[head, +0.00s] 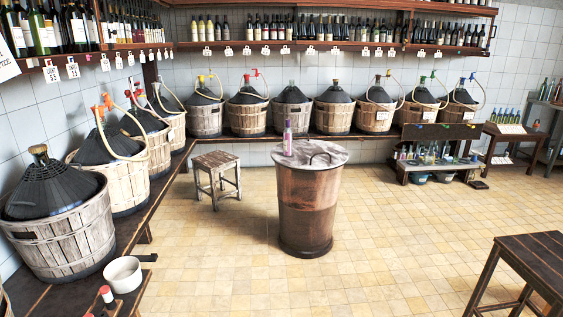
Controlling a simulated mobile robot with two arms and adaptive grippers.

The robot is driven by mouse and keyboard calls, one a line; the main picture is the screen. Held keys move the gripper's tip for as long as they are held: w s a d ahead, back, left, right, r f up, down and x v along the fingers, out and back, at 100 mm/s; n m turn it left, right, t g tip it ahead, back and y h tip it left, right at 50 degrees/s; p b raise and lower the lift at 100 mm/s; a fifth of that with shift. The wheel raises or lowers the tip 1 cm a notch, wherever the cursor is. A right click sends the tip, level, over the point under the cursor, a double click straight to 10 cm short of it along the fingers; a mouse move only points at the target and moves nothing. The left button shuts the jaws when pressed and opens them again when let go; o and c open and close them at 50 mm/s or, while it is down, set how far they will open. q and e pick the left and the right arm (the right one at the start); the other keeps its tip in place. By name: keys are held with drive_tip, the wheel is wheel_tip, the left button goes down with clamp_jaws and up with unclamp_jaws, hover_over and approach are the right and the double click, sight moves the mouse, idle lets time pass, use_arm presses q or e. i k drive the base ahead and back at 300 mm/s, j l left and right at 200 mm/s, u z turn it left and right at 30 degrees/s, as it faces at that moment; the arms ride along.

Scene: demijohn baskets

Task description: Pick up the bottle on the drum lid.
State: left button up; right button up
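A slim bottle (287,138) with a pinkish-purple label stands upright on the round greyish lid (322,159) of a brown drum (308,210), towards the lid's left side. The lid has a dark curved handle to the right of the bottle. The drum stands on the floor near the middle of the head view, some distance ahead. Neither of my grippers shows in the head view.
A wooden stool (217,166) stands left of the drum. A dark table (540,258) is at the lower right. The tiled floor (395,230) is clear around the drum.

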sight(287, 134)
drive_tip(key=i, duration=2.05)
